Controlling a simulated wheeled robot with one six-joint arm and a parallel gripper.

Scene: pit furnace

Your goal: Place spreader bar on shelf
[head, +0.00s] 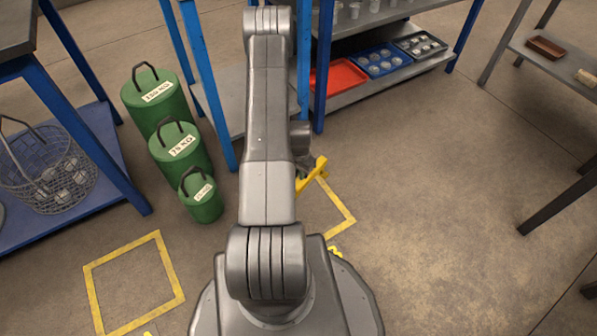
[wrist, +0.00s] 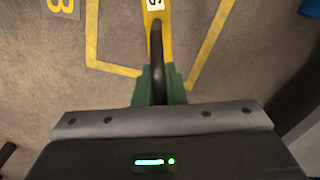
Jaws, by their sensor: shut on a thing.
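The yellow spreader bar (head: 313,176) is by the end of my arm in the head view, above a yellow floor outline and apart from the shelves. In the wrist view the bar (wrist: 154,42) runs upward from the jaws, with a white label and a dark handle-like part in front of it. My gripper (head: 304,163) is shut on it; in the wrist view its jaws (wrist: 158,95) show green sides. My arm hides part of the bar and gripper. A blue-framed shelf unit (head: 430,66) stands beyond, with a grey lower shelf.
The lower shelf holds a red tray (head: 340,76), a blue tray (head: 380,62) and a dark tray (head: 419,45). Green weights (head: 180,147) stand left of my arm. A wire basket (head: 50,172) sits on a blue shelf at left. The right floor is clear before a dark-legged table (head: 556,62).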

